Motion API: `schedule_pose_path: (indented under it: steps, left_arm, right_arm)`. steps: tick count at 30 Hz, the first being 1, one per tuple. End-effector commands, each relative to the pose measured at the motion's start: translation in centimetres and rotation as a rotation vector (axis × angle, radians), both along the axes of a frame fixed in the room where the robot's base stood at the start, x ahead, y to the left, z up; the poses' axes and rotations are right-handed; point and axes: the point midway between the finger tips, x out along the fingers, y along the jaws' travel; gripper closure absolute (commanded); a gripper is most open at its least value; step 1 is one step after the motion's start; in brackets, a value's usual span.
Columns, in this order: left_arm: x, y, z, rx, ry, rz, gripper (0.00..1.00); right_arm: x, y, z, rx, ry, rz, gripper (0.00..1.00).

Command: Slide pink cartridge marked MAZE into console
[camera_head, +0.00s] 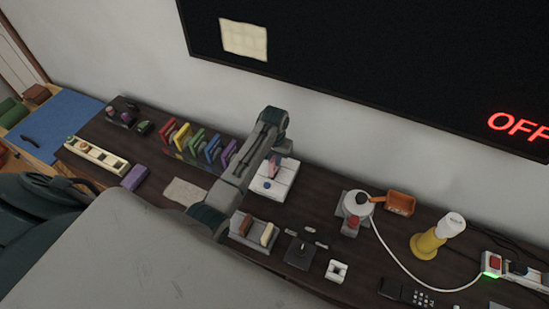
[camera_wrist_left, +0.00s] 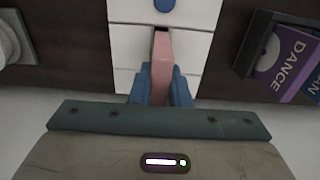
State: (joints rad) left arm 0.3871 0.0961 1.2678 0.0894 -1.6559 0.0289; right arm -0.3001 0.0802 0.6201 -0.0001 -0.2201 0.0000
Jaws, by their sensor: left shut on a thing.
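My left gripper (camera_wrist_left: 161,90) is shut on a pink cartridge (camera_wrist_left: 162,60), with a blue finger on each side of it. The white console (camera_wrist_left: 122,42) lies under the cartridge in the left wrist view. The cartridge's far end is at a dark slot in the console; I cannot tell whether it is inside. No MAZE lettering is readable. In the head view the console (camera_head: 285,180) sits on the dark wooden top, with the pink cartridge (camera_head: 275,167) at it, partly hidden by my left arm. My right gripper is out of view.
Coloured cartridges stand in a rack (camera_head: 208,162) left of the console; a purple one marked DANCE (camera_wrist_left: 285,52) shows in the left wrist view. A small holder (camera_head: 245,236) is in front. A white round device (camera_head: 355,203) and a yellow bottle (camera_head: 428,243) stand right.

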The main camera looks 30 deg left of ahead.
Motion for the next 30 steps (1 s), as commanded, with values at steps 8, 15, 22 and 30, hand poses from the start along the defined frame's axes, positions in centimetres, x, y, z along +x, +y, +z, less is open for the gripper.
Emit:
schedule_pose_path:
  steps: [8,15,22,30]
  left_arm:
    - [0.0,0.0,-0.8,0.0,0.0,0.0,1.0]
    - [0.0,0.0,-1.4,0.0,0.001,0.0,1.0]
    - [0.0,0.0,-2.0,0.0,0.001,0.0,1.0]
    - [0.0,0.0,-2.6,0.0,0.0,0.0,1.0]
  right_arm:
    - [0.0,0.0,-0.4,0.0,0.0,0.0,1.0]
    - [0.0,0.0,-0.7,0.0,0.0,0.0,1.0]
    - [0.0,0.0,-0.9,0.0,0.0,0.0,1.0]
    - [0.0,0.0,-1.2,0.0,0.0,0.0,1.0]
